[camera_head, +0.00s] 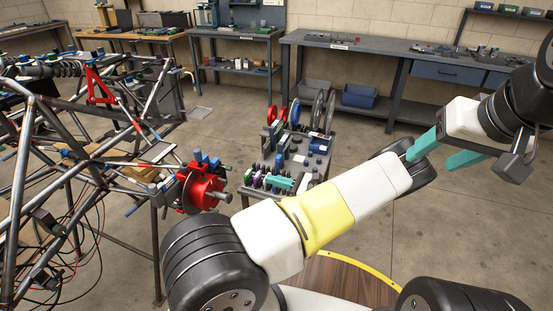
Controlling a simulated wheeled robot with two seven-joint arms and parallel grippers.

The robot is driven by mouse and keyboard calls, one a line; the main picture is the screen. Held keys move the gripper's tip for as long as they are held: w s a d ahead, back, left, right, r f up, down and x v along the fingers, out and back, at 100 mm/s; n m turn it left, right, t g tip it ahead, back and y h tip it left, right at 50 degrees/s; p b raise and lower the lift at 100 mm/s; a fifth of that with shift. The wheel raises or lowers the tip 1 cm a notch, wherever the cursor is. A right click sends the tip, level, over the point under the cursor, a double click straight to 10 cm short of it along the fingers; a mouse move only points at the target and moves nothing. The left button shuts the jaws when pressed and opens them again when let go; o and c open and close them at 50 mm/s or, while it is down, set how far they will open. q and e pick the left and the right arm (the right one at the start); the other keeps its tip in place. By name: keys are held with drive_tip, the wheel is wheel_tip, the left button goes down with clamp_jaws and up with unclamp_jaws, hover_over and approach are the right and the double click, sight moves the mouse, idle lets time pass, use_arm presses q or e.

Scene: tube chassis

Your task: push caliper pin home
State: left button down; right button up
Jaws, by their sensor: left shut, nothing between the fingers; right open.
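The red brake assembly (206,194) is mounted at the right end of the tube chassis (60,165), with a grey cylindrical stub (222,197) sticking out to the right. Small blue pieces (198,156) show at its top. I cannot tell which piece is the caliper pin. My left gripper (268,180) shows only as teal fingers, shut and empty, right of the brake assembly and apart from it. The rest of it is hidden behind my white and yellow arm. My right gripper (436,153) is open and empty at the upper right, far from the brake.
A cart (318,168) with wheels, a blue box and small parts stands behind my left arm. Cables hang beneath the chassis. The concrete floor at right is clear.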

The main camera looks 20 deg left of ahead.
sight(231, 169)
use_arm(q)
drive_tip(key=w+a, duration=0.1)
drive_tip(key=a, duration=1.2)
drive_tip(key=shift+a, duration=0.35)
drive_tip(key=shift+w+a+r, duration=0.1)
drive_tip(key=shift+w+a, duration=0.05)
drive_tip(key=shift+a, duration=1.55)
